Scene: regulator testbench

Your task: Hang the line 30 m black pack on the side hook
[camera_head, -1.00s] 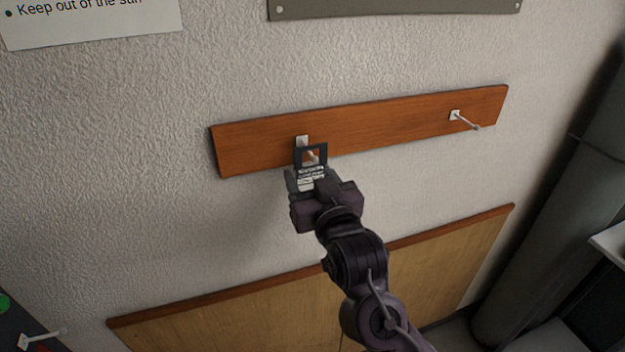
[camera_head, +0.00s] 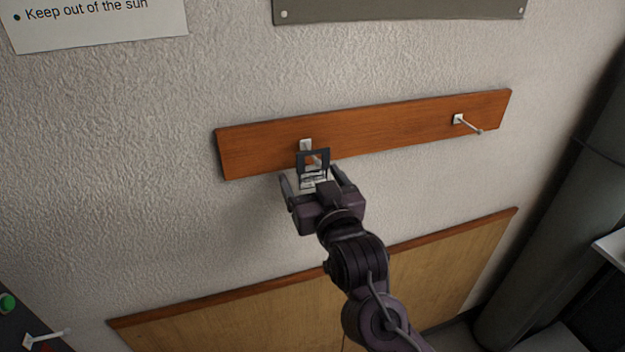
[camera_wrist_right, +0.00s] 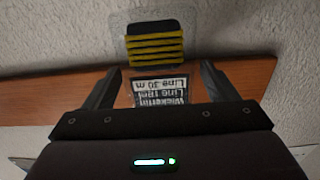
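The line pack (camera_head: 314,181) has a black frame with a square opening at its top and a white label below. It is at the left hook (camera_head: 306,145) of the wooden board, and the hook's peg shows within the opening. My right gripper (camera_head: 309,174) is open, with one finger on each side of the pack and gaps showing. In the right wrist view, the open fingers flank the label (camera_wrist_right: 160,91), which reads upside down and includes "Line 30 m". A yellow-and-black striped part (camera_wrist_right: 155,46) shows above it. My left gripper is not in view.
The wooden board (camera_head: 390,126) carries a second, empty hook (camera_head: 468,123) at its right. Another hook (camera_head: 46,338) is on a dark panel at lower left. A grey cylinder (camera_head: 560,220) stands at right.

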